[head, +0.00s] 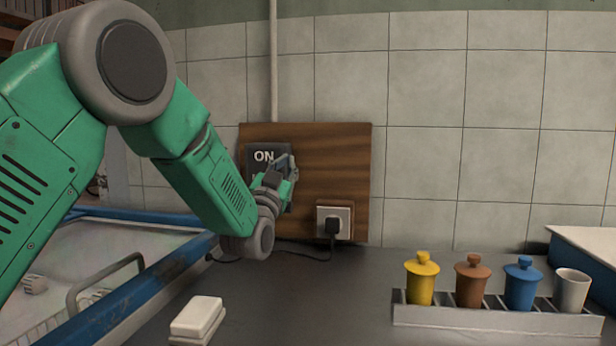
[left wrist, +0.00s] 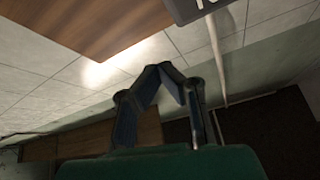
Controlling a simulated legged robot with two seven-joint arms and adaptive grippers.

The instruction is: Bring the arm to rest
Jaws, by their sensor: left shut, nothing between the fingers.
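My left arm comes in from the left of the head view, its green and grey links bent over the blue-edged sink area. My left gripper (head: 291,168) is in front of the dark ON switch panel (head: 264,156) on the wooden board (head: 345,170). I cannot tell whether it touches the panel. In the left wrist view the gripper's fingers (left wrist: 166,72) meet at their tips, shut and empty, with the wooden board (left wrist: 80,25) beyond them. A corner of the panel (left wrist: 190,8) shows at the top. My right gripper is not in view.
A plugged socket (head: 334,220) sits low on the board, its cord trailing onto the counter (head: 310,290). A white block-like dish (head: 197,318) lies at front. Yellow (head: 422,282), brown (head: 471,284) and blue (head: 522,288) lidded cups and a white cup (head: 571,290) stand in a rack (head: 495,319) at right.

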